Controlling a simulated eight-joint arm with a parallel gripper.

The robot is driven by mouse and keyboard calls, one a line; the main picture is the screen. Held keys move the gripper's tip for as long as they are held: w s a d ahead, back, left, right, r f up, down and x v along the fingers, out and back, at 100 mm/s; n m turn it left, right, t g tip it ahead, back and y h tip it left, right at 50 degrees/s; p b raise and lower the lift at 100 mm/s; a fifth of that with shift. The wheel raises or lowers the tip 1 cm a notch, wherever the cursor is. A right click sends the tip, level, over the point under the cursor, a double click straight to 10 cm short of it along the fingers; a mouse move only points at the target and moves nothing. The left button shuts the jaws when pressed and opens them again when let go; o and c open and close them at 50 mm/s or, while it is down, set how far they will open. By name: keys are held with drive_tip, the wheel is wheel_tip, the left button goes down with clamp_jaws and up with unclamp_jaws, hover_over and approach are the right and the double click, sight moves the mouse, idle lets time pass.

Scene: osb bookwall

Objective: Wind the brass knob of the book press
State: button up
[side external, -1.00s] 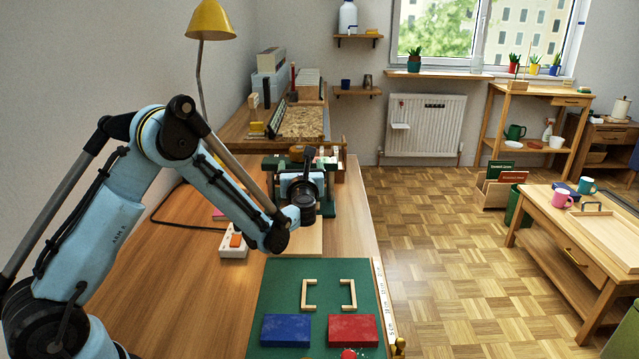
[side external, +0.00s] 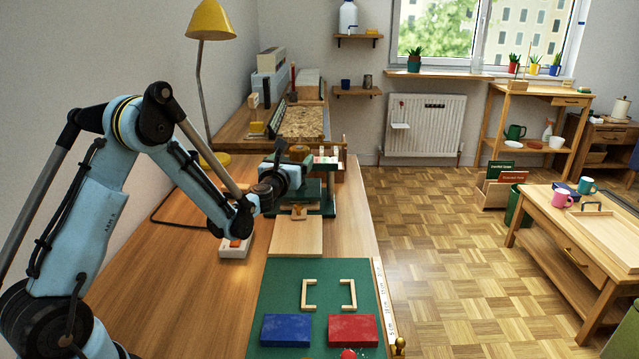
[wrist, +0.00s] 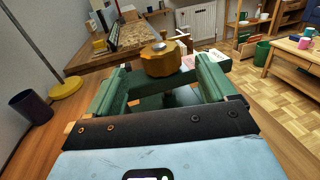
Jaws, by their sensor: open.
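The book press (side external: 328,192) is a dark green frame on the bench, upright beyond the wooden board. Its round brass knob (side external: 298,152) shows at the top, partly behind my gripper. In the wrist view the brass knob (wrist: 160,62) is a faceted disc with a small stud on top, just beyond and between my fingertips. My gripper (side external: 294,165) reaches toward the press from the left, level with its top. In the wrist view my gripper (wrist: 165,74) is open, with one green finger on each side. Contact with the knob cannot be told.
A wooden board (side external: 296,238) lies before the press. A green mat (side external: 330,296) holds a blue block (side external: 286,329), a red block (side external: 352,329) and two wooden brackets. A yellow lamp (side external: 210,22) and a white socket strip (side external: 234,248) stand left. The bench's left side is mostly clear.

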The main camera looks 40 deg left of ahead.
sight(301, 146)
drive_tip(key=x, duration=0.9)
drive_tip(key=c, duration=1)
